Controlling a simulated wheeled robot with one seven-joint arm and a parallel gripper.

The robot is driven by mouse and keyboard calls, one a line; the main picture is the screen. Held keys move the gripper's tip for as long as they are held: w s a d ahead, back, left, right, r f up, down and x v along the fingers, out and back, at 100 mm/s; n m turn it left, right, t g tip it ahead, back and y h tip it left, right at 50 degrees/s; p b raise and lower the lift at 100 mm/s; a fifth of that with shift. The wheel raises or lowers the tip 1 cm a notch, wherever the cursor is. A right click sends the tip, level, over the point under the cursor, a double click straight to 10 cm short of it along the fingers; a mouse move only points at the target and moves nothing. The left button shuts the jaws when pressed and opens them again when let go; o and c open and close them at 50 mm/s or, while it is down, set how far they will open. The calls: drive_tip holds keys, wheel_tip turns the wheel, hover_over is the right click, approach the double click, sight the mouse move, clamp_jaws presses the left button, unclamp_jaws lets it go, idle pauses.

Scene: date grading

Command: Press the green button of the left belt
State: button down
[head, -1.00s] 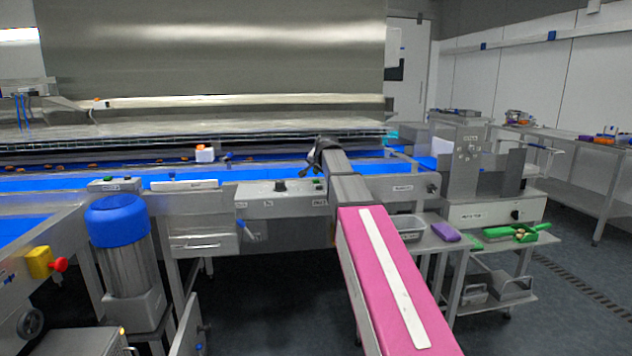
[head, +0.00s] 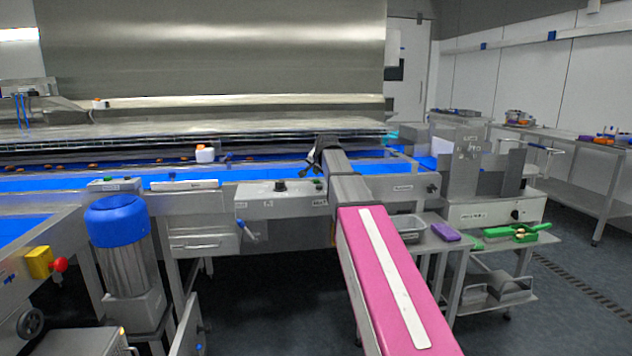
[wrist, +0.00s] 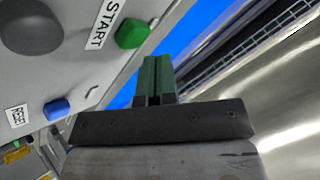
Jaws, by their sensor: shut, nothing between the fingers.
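The green button (wrist: 132,33) stands on a grey control panel in the wrist view, next to a white START label (wrist: 103,24). My gripper (wrist: 154,62) is shut and empty, with its green fingertips held together. In the wrist view, the fingertips appear just below and right of the green button, with a small gap in the picture; I cannot tell their depth apart. In the head view, the control box (head: 262,207) sits at the front of the belt (head: 120,182), and my arm reaches over its right end. The green button cannot be made out clearly there.
A blue button (wrist: 57,109) with a RESET label (wrist: 18,116) and a dark round knob (wrist: 30,25) share the panel. A yellow box with a red stop button (head: 58,264) and a blue-topped motor (head: 115,220) stand at left.

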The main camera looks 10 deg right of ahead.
drive_tip(key=shift+f, duration=0.1)
drive_tip(key=shift+f, duration=0.3)
drive_tip(key=shift+f, duration=0.45)
idle(1.0)
drive_tip(key=shift+r, duration=0.85)
drive_tip(key=shift+r, duration=0.15)
drive_tip(key=shift+r, duration=2.4)
